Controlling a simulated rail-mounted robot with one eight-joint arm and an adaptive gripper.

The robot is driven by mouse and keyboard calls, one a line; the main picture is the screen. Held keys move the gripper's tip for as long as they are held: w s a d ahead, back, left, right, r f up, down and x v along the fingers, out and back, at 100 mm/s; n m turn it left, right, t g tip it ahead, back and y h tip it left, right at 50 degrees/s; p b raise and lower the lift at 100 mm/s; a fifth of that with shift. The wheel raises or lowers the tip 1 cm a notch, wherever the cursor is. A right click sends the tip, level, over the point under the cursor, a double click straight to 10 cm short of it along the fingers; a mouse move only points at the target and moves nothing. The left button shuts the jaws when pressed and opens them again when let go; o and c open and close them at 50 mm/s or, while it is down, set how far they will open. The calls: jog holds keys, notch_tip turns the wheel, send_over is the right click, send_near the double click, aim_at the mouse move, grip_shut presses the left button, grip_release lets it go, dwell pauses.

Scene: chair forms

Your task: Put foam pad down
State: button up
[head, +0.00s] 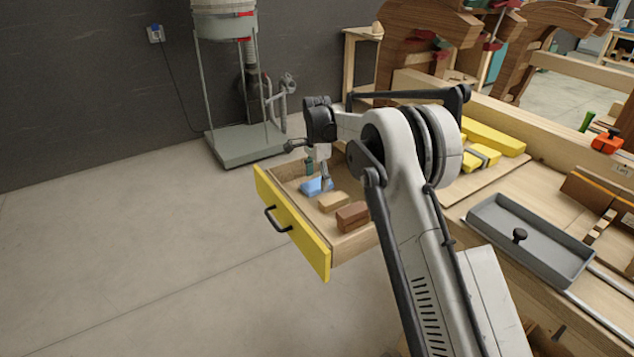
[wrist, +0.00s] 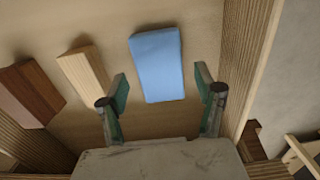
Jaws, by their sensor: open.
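The foam pad is a light-blue block (wrist: 157,64) lying flat on the bottom of the open drawer (head: 293,223). It also shows in the head view (head: 313,187), in the far part of the drawer. My gripper (wrist: 163,90) is open, its two green-padded fingers apart on either side of the pad's near end. Neither finger visibly touches the pad. In the head view my gripper (head: 318,178) reaches down into the drawer over the pad and partly covers it.
A tan block (wrist: 84,68) and brown blocks (wrist: 31,92) lie beside the pad in the drawer. The drawer wall (wrist: 245,65) stands close to my right finger. A grey tray (head: 530,240) and yellow pieces (head: 492,137) are on the bench. The floor left of the drawer is clear.

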aim_at(317, 183)
notch_tip(317, 183, up, 10)
jog(key=s+d+r+n+t, duration=0.2)
jog(key=s+d+r+n, duration=0.1)
jog(key=s+d+r, duration=0.6)
jog(key=s+d+r+n+t, duration=0.1)
jog(key=s+d+r+n, duration=0.1)
jog(key=s+d+r, duration=0.65)
jog(key=s+d+n+t, duration=0.2)
jog(key=s+d+n, duration=0.15)
jog(key=s, duration=1.45)
jog(key=s+d+f+n+t, duration=0.1)
jog(key=s+d+f, duration=0.1)
jog(key=s+f, duration=0.2)
jog(key=s+d+f+n+t, duration=0.1)
jog(key=s+f, duration=0.3)
jog(key=s, duration=0.6)
jog(key=shift+s+d, duration=0.2)
jog(key=shift+d, duration=0.3)
jog(key=shift+n, duration=0.25)
jog(key=shift+c, duration=0.5)
